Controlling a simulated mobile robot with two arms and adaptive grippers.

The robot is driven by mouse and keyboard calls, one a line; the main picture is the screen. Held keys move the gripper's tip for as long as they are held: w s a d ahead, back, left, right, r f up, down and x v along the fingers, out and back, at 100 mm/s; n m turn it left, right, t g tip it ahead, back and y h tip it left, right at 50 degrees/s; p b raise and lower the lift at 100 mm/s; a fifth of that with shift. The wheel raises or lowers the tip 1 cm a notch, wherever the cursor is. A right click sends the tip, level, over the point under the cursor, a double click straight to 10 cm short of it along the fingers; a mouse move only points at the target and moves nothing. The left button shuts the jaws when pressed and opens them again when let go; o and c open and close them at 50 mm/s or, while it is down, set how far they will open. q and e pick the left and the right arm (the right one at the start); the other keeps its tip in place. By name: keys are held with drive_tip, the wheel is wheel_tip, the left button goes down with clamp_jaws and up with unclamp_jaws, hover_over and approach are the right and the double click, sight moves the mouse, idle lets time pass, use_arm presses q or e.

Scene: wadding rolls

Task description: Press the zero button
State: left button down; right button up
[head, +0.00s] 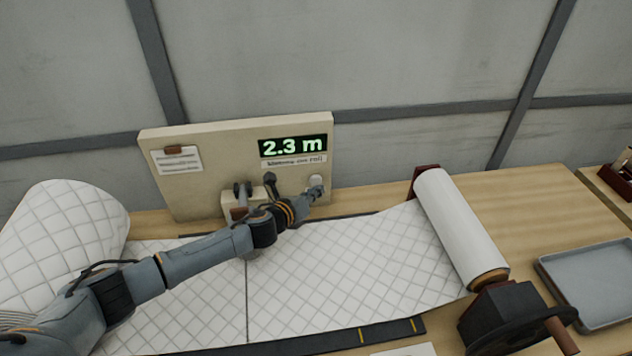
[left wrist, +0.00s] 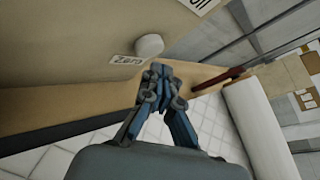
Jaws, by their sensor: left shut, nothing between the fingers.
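The zero button (head: 316,180) is a round pale button low on the right of the beige upright panel (head: 215,155). In the left wrist view the button (left wrist: 149,45) shows whole, with a "Zero" label (left wrist: 126,60) beside it. My left gripper (head: 317,191) is shut and empty, its fingertips at the button's lower edge in the head view. In the left wrist view the fingertips (left wrist: 160,72) sit just below the button with a small gap in the picture; I cannot tell how near they are in depth. The display (head: 293,146) above reads 2.3 m. My right gripper is not in view.
White quilted wadding (head: 330,270) runs across the table from a big roll (head: 65,225) to a take-up roll (head: 455,230) with a crank (head: 515,320). A grey tray (head: 590,280) lies at the right. A lever (head: 270,183) stands by the panel, left of the button.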

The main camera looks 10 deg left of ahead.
use_arm(q)
drive_tip(key=shift+w+a, duration=0.15)
drive_tip(key=shift+w, duration=0.25)
idle(0.3)
drive_tip(key=shift+w+a, duration=0.2)
drive_tip(key=shift+w, duration=0.25)
idle(0.7)
drive_tip(key=shift+s, duration=0.1)
drive_tip(key=shift+s+d+p, duration=0.35)
drive_tip(key=shift+s+p, duration=0.05)
drive_tip(key=shift+s, duration=0.35)
